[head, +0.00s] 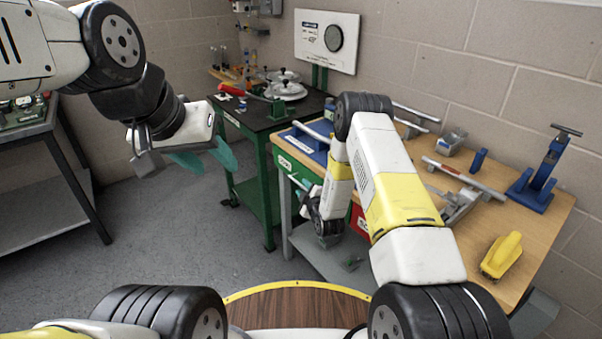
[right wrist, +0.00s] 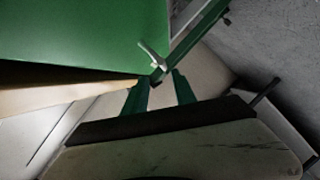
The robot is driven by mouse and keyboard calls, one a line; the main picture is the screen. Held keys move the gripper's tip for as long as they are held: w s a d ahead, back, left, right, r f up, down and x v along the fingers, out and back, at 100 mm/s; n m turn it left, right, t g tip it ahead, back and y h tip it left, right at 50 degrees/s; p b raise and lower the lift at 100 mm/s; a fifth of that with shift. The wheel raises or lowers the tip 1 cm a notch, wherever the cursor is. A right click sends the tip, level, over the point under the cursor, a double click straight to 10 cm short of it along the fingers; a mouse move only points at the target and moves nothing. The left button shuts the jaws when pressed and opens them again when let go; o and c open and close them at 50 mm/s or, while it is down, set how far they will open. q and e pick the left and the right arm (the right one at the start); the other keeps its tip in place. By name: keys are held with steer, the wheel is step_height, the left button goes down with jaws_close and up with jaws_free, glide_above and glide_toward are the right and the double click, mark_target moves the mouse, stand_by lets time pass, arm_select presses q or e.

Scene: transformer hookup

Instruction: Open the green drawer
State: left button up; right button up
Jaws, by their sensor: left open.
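The green drawer (head: 299,170) with a white label sits under the left end of the wooden-topped workbench in the head view. A large green panel (right wrist: 80,38), which looks like its front, fills the upper left of the right wrist view. A thin metal bar (right wrist: 151,56), likely its handle, stands at the panel's lower corner. My right gripper (right wrist: 160,80) is at this bar, its two green fingers apart. Whether they touch or grip it I cannot tell. My left gripper (head: 207,159) is open and empty, raised over the floor at the left.
A red drawer (head: 360,222) shows beside my right arm. The workbench top (head: 560,212) bears a blue press (head: 537,175) and a yellow tool (head: 502,256). A dark-topped green table (head: 258,118) with metal lids stands behind. Grey floor (head: 180,235) is clear at left.

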mark_target(299, 184)
steer(key=x, duration=0.5)
steer(key=f+x, duration=0.1)
steer(key=x, duration=0.1)
steer(key=shift+w, duration=0.2)
jaws_close()
stand_by(1.4)
